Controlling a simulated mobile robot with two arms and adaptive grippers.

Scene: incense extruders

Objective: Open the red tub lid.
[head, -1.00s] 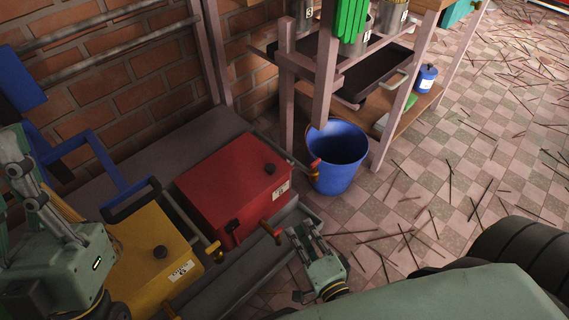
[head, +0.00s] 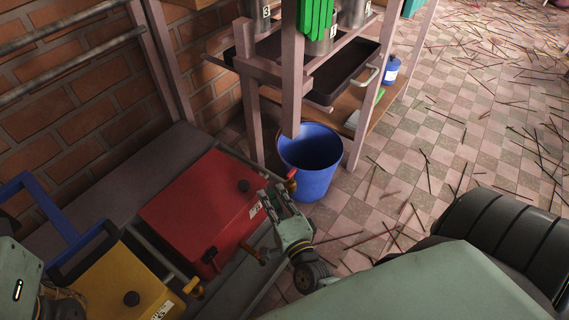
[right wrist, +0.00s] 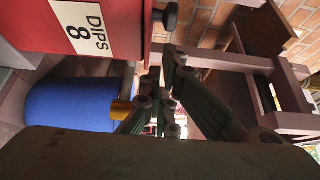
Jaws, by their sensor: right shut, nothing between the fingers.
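The red tub (head: 196,207) stands on the grey bench, its red lid flat and closed on top. A black knob (head: 244,186) sits near the lid's right corner and also shows in the right wrist view (right wrist: 168,16). In that view the tub's front has a white "DIPS 8" label (right wrist: 84,28). My right gripper (head: 274,200) is shut and empty, just right of the tub near that corner. In the wrist view its fingertips (right wrist: 164,92) are below the knob and appear apart from it. Only part of my left arm shows at the left edge; its fingers are out of view.
A yellow tub (head: 118,284) stands left of the red one. A blue bucket (head: 312,160) is on the floor behind my right gripper, beneath a wooden rack (head: 250,120). Sticks litter the floor at right.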

